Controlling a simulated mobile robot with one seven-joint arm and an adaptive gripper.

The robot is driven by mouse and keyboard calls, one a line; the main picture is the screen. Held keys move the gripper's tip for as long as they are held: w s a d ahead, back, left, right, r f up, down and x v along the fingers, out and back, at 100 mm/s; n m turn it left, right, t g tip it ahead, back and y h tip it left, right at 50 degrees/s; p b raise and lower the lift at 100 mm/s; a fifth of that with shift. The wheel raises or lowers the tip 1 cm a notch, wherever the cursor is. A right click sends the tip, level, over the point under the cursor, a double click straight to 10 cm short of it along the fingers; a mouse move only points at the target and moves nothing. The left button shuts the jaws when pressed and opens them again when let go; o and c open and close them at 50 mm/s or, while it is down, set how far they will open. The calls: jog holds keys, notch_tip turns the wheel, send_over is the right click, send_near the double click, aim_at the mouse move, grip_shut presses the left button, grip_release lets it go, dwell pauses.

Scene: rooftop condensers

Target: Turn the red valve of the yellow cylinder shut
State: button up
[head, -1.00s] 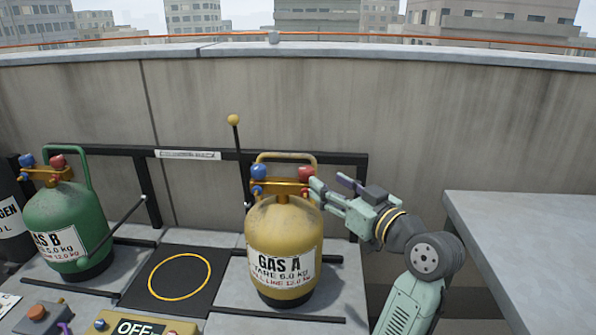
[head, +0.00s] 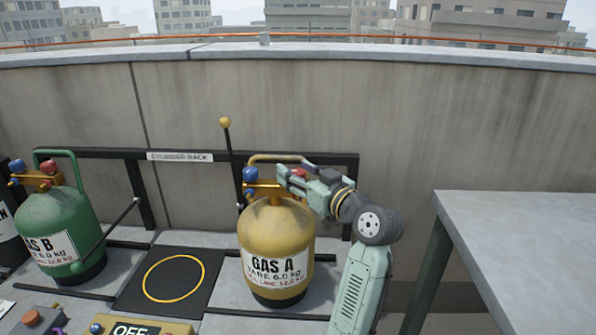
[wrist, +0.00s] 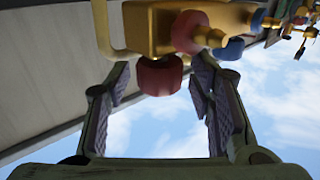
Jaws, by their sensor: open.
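The yellow cylinder (head: 275,238), labelled GAS A, stands upright on the rack floor. Its brass valve block (head: 262,187) carries a blue knob (head: 250,174) at left and the red valve (head: 299,174) at right, mostly hidden behind my gripper (head: 283,178). In the wrist view two red parts show on the block: a nearer one (wrist: 159,78) between the fingertips and another (wrist: 190,31) beyond. I cannot tell which is the valve's handle. My gripper is open, its fingers on either side of the nearer red part; contact is not clear.
A green cylinder (head: 62,228) stands at left. A black mat with a yellow ring (head: 172,278) lies between the cylinders. A yellow-tipped rod (head: 230,150) rises behind. A grey table (head: 525,235) is at right.

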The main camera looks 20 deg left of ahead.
grip_shut()
dwell(0.6)
